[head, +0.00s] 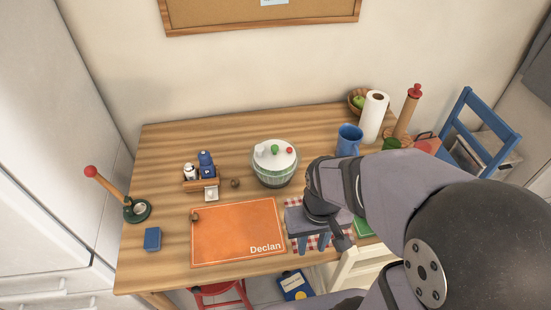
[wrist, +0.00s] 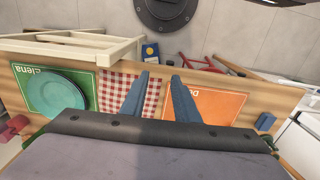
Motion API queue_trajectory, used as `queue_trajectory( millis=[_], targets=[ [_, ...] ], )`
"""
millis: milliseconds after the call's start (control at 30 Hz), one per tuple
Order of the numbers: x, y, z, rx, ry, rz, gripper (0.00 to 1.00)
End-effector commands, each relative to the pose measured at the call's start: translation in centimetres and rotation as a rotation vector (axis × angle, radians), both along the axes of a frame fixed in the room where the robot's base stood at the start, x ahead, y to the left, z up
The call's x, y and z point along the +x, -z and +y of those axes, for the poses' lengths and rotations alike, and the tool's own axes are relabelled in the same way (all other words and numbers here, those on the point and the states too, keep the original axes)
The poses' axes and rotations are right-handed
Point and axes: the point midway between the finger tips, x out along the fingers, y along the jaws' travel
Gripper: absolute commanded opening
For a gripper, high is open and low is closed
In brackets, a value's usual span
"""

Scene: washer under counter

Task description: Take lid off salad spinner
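The salad spinner (head: 273,178) stands upright on the wooden table near its middle, behind the orange placemat. Its white lid (head: 268,161) sits on top and carries a green knob and a red knob. The bowl below looks pale green and see-through. My gripper (head: 313,244) is to the front right of the spinner, apart from it, over the checked cloth. Its two blue fingers are spread with nothing between them, as the wrist view (wrist: 160,82) also shows. The spinner does not show in the wrist view.
The orange placemat (head: 232,231) lies in front of the spinner. A shaker caddy (head: 203,184) stands left of it. A teal plate (wrist: 57,93) lies on a green mat. The table's left rear is clear.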

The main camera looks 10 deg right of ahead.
Motion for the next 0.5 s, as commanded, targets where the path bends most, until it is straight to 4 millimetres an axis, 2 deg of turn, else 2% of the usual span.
queue_trajectory(
  millis=[167, 267, 333, 433, 500],
  targets=[
    [-0.9, 1.1, -0.1, 0.0, 0.004, 0.057, 0.28],
    [-2.2, 2.5, -0.1, 0.001, 0.006, 0.13, 0.28],
    [-2.3, 3.4, -0.2, 0.001, 0.008, 0.177, 0.28],
    [-0.5, 4.6, -0.2, 0.003, 0.014, 0.212, 0.28],
    [2.2, 5.5, -0.1, 0.009, 0.025, 0.21, 0.28]
  ],
)
